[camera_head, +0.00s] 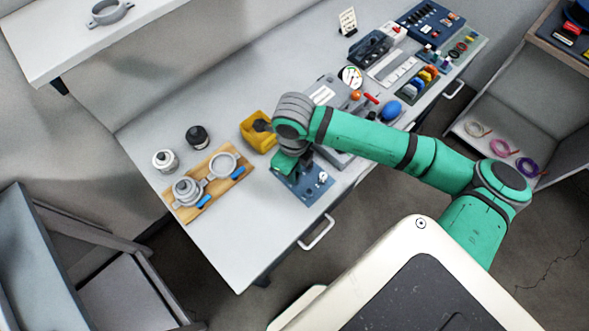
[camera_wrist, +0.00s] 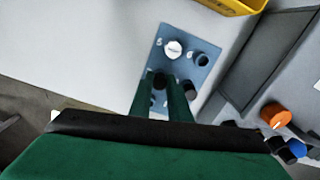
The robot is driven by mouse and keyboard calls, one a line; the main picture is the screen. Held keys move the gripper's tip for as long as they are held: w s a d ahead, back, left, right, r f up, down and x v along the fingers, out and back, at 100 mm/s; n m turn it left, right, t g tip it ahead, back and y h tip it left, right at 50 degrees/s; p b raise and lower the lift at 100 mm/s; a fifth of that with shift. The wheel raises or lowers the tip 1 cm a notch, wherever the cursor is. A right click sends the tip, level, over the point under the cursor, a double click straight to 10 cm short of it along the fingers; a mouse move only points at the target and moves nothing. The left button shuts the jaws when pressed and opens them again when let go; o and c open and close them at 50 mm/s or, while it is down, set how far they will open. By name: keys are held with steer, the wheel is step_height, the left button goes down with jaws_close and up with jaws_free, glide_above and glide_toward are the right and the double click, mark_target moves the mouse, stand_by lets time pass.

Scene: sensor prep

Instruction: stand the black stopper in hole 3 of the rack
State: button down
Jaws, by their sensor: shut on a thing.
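The rack is a small blue board (camera_head: 309,192) at the table's front edge, below my gripper (camera_head: 287,163) in the head view. In the wrist view the rack (camera_wrist: 163,38) lies under my fingers, with marks 5 and 6 showing beside a white stopper (camera_wrist: 173,49) and a dark blue-grey piece (camera_wrist: 201,59). My gripper (camera_wrist: 162,80) is shut on a dark piece, apparently the black stopper (camera_wrist: 160,84), over the rack. Another dark piece (camera_wrist: 188,86) shows just right of the fingers. Hole 3 cannot be made out; my fingers hide part of the rack.
A yellow bin (camera_head: 251,137) stands behind the rack, and a grey box (camera_head: 330,92) lies to its right. A wooden board (camera_head: 222,187) with grey metal parts is at left. An orange-capped piece (camera_wrist: 275,115) is at right in the wrist view. The table's front left is bare.

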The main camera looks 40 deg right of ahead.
steer(key=shift+w, duration=0.1)
steer(key=c, duration=1.6)
jaws_free()
steer(key=shift+a, duration=0.2)
steer(key=shift+s+d, duration=0.25)
steer(key=shift+r, duration=0.1)
steer(key=shift+r, duration=3.35)
